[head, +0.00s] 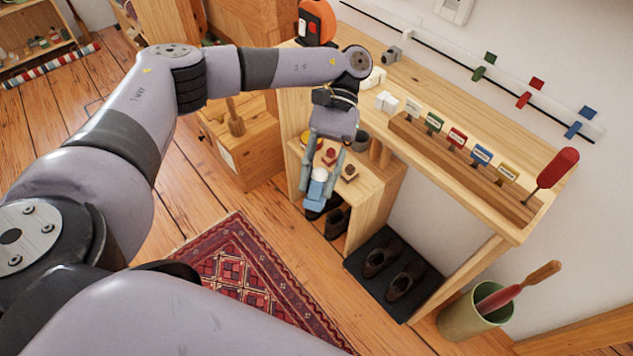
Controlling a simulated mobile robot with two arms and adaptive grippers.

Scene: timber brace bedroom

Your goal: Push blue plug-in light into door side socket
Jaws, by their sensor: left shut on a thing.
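My left gripper (324,172) points down in front of the wooden bench and is shut on the blue plug-in light (316,191), a small blue body with a white part. The gripper's fingers cover its sides. It hangs in the air, over the edge of a small low shelf in the picture. A white wall plate (454,9), which looks like a socket, is cut off by the top edge. I cannot tell whether it is the door side socket. My right gripper is not in view.
The bench (440,97) holds a rack (450,165) of coloured labels and a red-handled tool (557,170). A wall rail (505,80) carries coloured clips. Shoes stand on a black mat (407,309) below. A green bin (472,318) stands right; a red rug (245,277) covers the floor.

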